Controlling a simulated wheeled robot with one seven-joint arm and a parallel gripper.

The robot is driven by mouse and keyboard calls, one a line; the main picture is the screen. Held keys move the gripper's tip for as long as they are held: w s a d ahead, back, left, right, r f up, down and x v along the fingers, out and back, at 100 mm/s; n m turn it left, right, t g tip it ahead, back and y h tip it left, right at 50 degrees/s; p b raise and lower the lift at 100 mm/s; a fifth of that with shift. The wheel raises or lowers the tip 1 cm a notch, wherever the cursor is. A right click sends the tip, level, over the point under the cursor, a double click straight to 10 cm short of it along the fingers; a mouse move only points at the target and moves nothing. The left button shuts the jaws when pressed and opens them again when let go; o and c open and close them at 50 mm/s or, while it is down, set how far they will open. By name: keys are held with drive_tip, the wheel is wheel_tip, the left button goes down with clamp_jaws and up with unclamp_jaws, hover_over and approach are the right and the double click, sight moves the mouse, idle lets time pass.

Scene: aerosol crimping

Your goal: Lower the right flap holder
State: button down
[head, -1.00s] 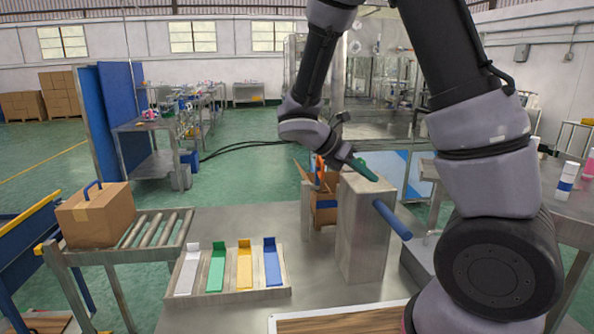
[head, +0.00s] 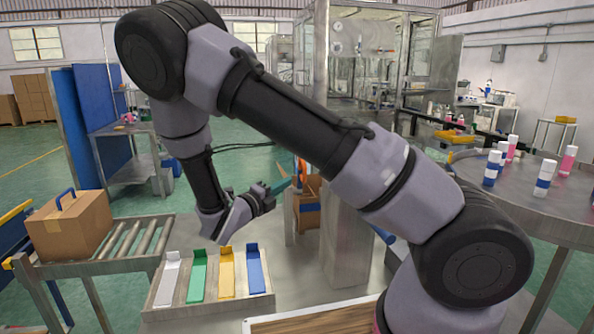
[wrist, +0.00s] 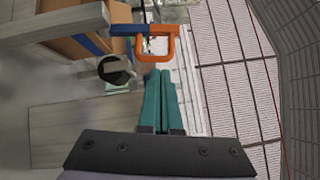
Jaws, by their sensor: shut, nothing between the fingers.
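An orange loop-shaped part (head: 302,171) stands at an open brown carton (head: 307,216) between metal posts. I cannot tell for sure whether it is the right flap holder. In the wrist view the orange loop (wrist: 171,45) lies just beyond my fingertips, with a blue bar (wrist: 130,30) on its left side. My gripper (head: 288,181) has green fingers pointing right toward the orange part, from the carton's left. In the wrist view the fingers of my gripper (wrist: 160,73) lie together, shut and empty. Contact with the loop cannot be told. My arm hides part of the metal block.
A metal block (head: 345,245) stands right of the carton. A tray (head: 210,308) with white, green, yellow and blue pieces lies in front. A closed box (head: 70,226) sits on a roller conveyor (head: 120,242) at left. A round table (head: 560,205) with cans stands right.

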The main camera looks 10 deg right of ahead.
drive_tip(key=w+d+n+t, duration=0.1)
drive_tip(key=w+d, duration=0.4)
drive_tip(key=w, duration=0.2)
drive_tip(key=shift+w+d+r+n+t+y, duration=0.3)
drive_tip(key=shift+w+n+t, duration=0.1)
drive_tip(key=shift+r, duration=0.1)
